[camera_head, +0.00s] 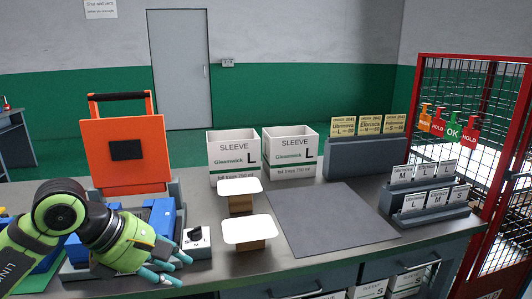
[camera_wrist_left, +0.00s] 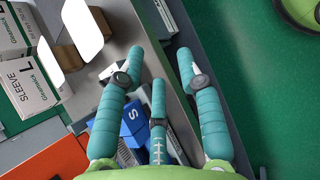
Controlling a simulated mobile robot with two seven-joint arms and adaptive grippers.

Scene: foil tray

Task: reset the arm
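My left arm comes in from the left in the head view. Its green wrist ends in the left gripper (camera_head: 168,268), with teal fingers over the front left edge of the bench. In the left wrist view the three fingers of the left gripper (camera_wrist_left: 160,65) are spread apart with nothing between them. Behind the gripper stands a blue and grey machine (camera_head: 163,214) with its orange lid (camera_head: 135,175) raised. The arm hides part of this machine. My right gripper is not in view.
Two white-topped wooden stands (camera_head: 238,200) (camera_head: 250,245) and a dark mat (camera_head: 330,222) lie on the bench. Two white SLEEVE L boxes (camera_head: 235,168) (camera_head: 290,165) stand behind. Card holders (camera_head: 430,205) and a red mesh cage (camera_head: 500,240) are at right. The mat is clear.

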